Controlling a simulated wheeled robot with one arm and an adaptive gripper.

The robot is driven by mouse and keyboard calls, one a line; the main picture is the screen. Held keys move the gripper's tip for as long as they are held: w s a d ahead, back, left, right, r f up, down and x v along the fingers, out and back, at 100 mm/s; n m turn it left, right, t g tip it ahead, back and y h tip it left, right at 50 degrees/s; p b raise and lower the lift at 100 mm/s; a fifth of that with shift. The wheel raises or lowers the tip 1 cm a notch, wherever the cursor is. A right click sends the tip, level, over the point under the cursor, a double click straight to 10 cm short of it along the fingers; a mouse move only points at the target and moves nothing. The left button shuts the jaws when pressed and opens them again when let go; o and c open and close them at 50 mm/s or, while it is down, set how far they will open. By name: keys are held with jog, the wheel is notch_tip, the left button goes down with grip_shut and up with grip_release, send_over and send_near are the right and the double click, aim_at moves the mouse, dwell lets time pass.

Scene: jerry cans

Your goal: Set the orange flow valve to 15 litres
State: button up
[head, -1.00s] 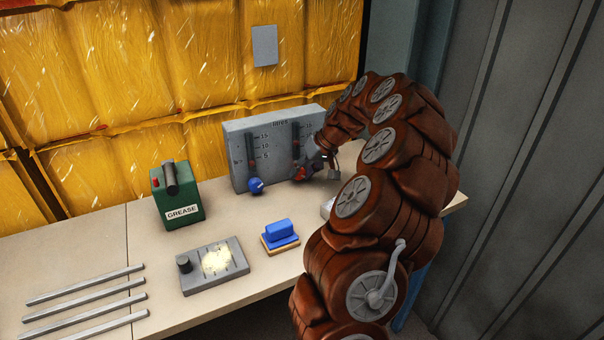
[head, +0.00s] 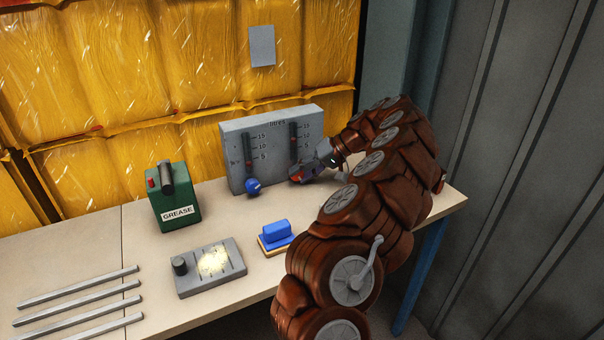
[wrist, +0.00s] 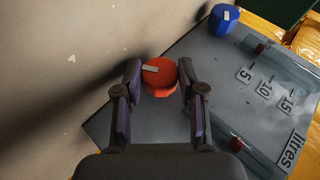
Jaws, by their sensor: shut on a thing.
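The orange flow valve (wrist: 158,75) is a round orange knob with a pale pointer mark, low on the grey gauge panel (wrist: 215,70). My gripper (wrist: 160,84) has a finger on each side of the knob and is shut on it. In the head view my gripper (head: 306,172) is at the panel's lower right and mostly hides the knob. The right gauge tube (head: 294,143) rises above the knob and shows again in the wrist view (wrist: 237,146) with a red marker well along it. My gripper hides its numbers there, so I cannot read its exact level.
A blue knob (head: 253,187) sits under the left gauge (head: 249,150), whose red marker is near 5.

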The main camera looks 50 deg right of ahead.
dwell(0.3)
jog(key=o, duration=1.1)
jog(key=shift+o, duration=0.2)
jog(key=shift+a+r+h, duration=0.1)
jog(key=shift+h, duration=0.2)
jog(key=shift+a+r+n+g+h+p, duration=0.1)
jog(key=shift+n+g+h+p, duration=0.2)
jog(key=shift+g+h+p, duration=0.4)
jog(key=shift+w+a+r+n+g+h+p, duration=0.1)
jog(key=shift+n+g+h+p, duration=0.15)
jog(key=shift+h, duration=0.6)
jog(key=shift+a+r+n+g+h+p, duration=0.15)
jog(key=shift+g+h+p, duration=0.1)
jog(key=shift+h, duration=0.6)
jog(key=shift+f+g+h, duration=0.2)
jog(key=shift+g+h, duration=0.1)
jog(key=shift+h, duration=0.4)
